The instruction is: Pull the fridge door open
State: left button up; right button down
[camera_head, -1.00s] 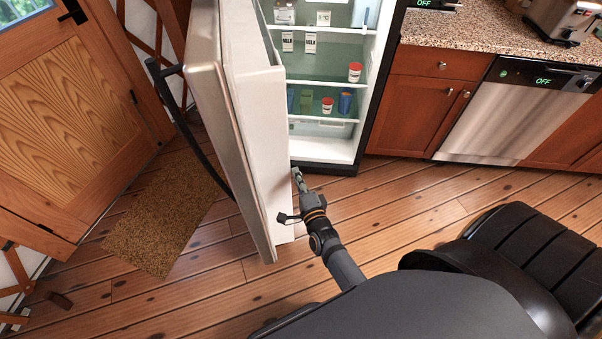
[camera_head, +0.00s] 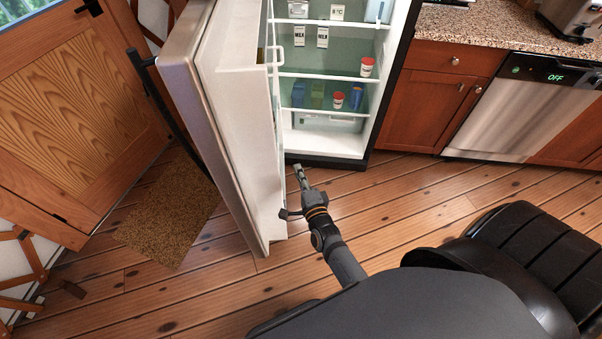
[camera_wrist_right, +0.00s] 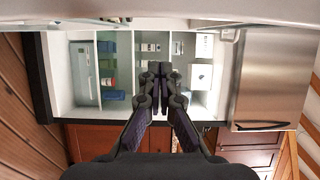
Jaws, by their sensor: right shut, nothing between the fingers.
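The fridge door (camera_head: 236,130) stands wide open in the head view, its white inner side facing right and its dark handle (camera_head: 165,115) on the far left side. The open fridge (camera_head: 325,140) shows lit shelves with cartons, jars and cups. My right gripper (camera_head: 299,172) is shut and empty, beside the lower inner side of the door and in front of the fridge opening. Whether it touches the door is unclear. In the right wrist view the shut fingers (camera_wrist_right: 160,72) point at the fridge shelves (camera_wrist_right: 125,75). My left gripper is not in view.
A wooden door (camera_head: 80,100) and a brown mat (camera_head: 172,222) lie to the left of the fridge door. Wooden cabinets (camera_head: 437,95) and a dishwasher (camera_head: 515,110) stand to the right under a stone counter. The plank floor (camera_head: 410,200) before them is clear.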

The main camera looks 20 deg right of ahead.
jog(key=s+a, duration=0.1)
jog(key=s, duration=1)
jog(key=shift+s, duration=0.4)
jog(key=shift+a, duration=0.1)
jog(key=s+f+n+g+y+p, duration=0.1)
jog(key=s+f+n+g, duration=0.35)
jog(key=f, duration=0.75)
jog(key=s+f+n+g+y, duration=0.1)
jog(key=s+f+n+g, duration=0.4)
jog(key=f, duration=0.7)
jog(key=s+d+f+n+g, duration=0.3)
jog(key=s+d+f+n, duration=0.1)
jog(key=s+f, duration=0.3)
jog(key=s+d+f+n+g+h+p, duration=0.1)
jog(key=s+d+f+n+g, duration=0.3)
jog(key=s, duration=0.8)
notch_tip(320, 180, down, 3)
jog(key=shift+d+n, duration=0.15)
jog(key=shift+n, duration=0.9)
